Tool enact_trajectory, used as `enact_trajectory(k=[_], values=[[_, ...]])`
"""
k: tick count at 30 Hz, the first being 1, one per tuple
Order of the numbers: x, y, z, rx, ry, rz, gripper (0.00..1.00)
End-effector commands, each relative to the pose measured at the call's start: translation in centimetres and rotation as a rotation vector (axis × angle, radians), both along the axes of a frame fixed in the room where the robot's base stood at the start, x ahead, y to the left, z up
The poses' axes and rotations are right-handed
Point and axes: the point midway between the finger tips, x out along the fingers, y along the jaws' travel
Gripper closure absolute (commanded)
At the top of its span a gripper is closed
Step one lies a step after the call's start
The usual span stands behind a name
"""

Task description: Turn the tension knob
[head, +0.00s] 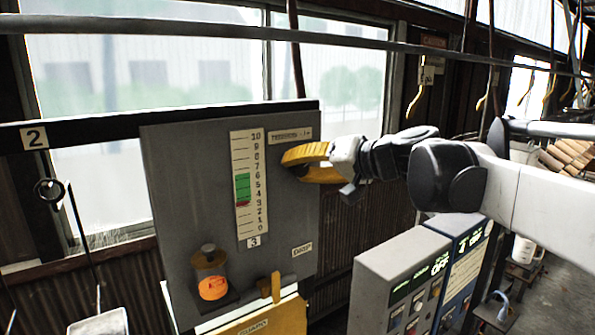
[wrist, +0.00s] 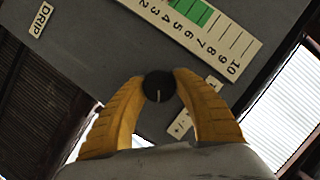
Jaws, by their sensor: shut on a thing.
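The tension knob (wrist: 158,88) is a small black round knob with a pale pointer line, on the face of the grey panel (head: 190,170). In the wrist view it sits between the yellow fingers of my gripper (wrist: 160,92), which are shut on it. In the head view my gripper (head: 308,163) is at the panel's upper right and hides the knob. The label reading "TENSION" (head: 290,136) is just above the fingers. Left of them is a 0 to 10 scale (head: 241,150) with a green band (head: 242,188); the scale also shows in the wrist view (wrist: 222,40).
Below the scale are an orange-marked cup (head: 212,287), a yellow lever (head: 276,287) and a yellow guard. A "DRIP" label (head: 302,250) is lower right. Grey and blue control boxes (head: 400,262) stand below my arm. A rail with hooks crosses overhead.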

Motion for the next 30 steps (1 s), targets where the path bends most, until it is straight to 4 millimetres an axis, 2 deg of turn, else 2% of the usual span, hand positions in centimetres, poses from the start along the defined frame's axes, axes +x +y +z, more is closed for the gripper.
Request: enact_trajectory(k=[20,21,23,30], values=[[0.0,0.0,0.01,0.059,0.04,0.0,0.97],[0.0,0.01,0.01,0.059,0.04,0.0,0.61],[0.0,0.01,0.01,0.059,0.04,0.0,0.43],[-0.01,0.01,0.0,0.059,0.04,0.0,0.43]])
